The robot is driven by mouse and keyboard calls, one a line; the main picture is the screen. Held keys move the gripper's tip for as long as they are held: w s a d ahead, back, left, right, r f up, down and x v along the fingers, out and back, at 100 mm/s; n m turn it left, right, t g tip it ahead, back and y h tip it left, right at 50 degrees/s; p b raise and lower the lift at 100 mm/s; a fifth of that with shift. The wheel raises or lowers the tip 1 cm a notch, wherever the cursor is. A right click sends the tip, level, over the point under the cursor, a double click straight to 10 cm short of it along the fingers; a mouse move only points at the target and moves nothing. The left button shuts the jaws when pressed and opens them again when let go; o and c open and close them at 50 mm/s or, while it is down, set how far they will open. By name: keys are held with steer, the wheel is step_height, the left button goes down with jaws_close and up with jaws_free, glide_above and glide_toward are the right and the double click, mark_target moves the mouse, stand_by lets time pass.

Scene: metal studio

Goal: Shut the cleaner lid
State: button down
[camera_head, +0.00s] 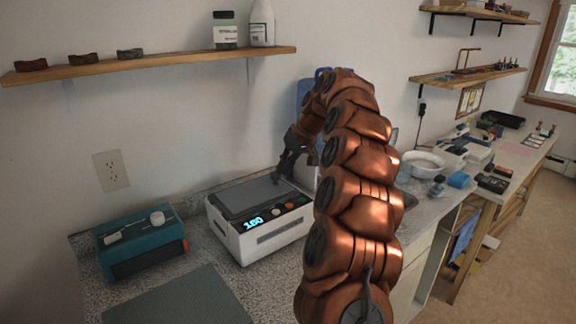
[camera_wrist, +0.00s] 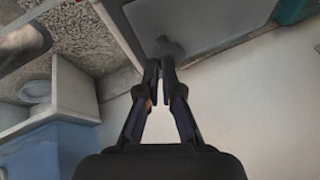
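A teal device (camera_head: 140,243) stands left of the cleaner, and a grey mat (camera_head: 178,303) lies in front. A wooden shelf (camera_head: 160,64) with bottles hangs above. My arm hides part of the counter, with a white basin (camera_head: 422,163) to its right.

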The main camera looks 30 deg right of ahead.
steer(key=shift+s+f, duration=0.15)
steer(key=shift+f, duration=0.5)
step_height(320, 180, up, 5)
steer(key=shift+f+p, duration=0.1)
steer(key=shift+p, duration=1.1)
steer(key=s+d+r+p, duration=0.1)
steer(key=s+d+r, duration=0.2)
steer(key=d, duration=0.5)
steer(key=shift+s+d+r+p, duration=0.3)
steer(key=shift+d+r+p, duration=0.05)
steer(key=shift+d+r, duration=0.1)
